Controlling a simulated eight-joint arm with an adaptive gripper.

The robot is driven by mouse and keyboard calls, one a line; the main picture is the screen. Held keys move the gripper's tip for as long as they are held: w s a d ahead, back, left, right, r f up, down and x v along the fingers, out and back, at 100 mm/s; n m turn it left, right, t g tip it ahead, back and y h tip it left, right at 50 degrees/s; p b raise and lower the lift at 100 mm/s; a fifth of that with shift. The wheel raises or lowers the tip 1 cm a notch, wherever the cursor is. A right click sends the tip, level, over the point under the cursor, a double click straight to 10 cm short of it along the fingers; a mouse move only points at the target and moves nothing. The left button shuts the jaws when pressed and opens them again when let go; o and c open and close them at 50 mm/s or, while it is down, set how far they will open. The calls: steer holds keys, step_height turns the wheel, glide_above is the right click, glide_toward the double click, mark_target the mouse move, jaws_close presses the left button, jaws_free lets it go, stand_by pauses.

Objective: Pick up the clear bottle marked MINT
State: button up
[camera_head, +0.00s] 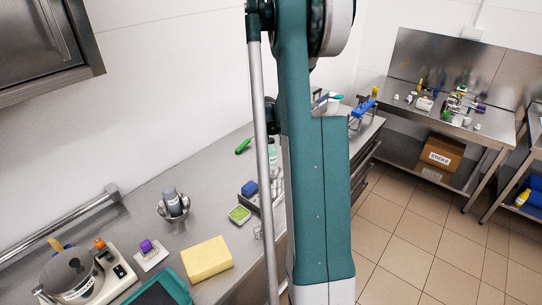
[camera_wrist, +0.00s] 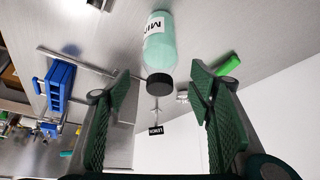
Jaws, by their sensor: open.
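The clear bottle (camera_wrist: 158,50) has pale green contents, a black cap and a white label on which the letters MI show. It is at the top middle of the wrist view, its cap towards my gripper. My gripper (camera_wrist: 161,72) is open, with one green ridged finger on each side of the picture and nothing between the pads. The bottle appears just beyond the fingertips, apart from both. In the head view, my arm hides the gripper. A pale bottle (camera_head: 272,156) partly shows beside the arm there; its label is unreadable.
In the wrist view, a green object (camera_wrist: 228,65) lies near the right finger. A black LEMON tag (camera_wrist: 156,130) and a blue rack (camera_wrist: 60,86) are also there. The head-view counter holds a yellow sponge (camera_head: 207,259), a steel cup (camera_head: 173,207) and a pot (camera_head: 68,272).

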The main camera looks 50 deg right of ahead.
steer(key=shift+x, duration=0.8)
steer(key=shift+d+x, duration=0.2)
steer(key=shift+x, duration=1.35)
steer(key=shift+p+x, duration=0.3)
steer(key=shift+x, duration=0.7)
steer(key=shift+w, duration=0.1)
steer(key=shift+r, duration=0.1)
steer(key=c, duration=1.2)
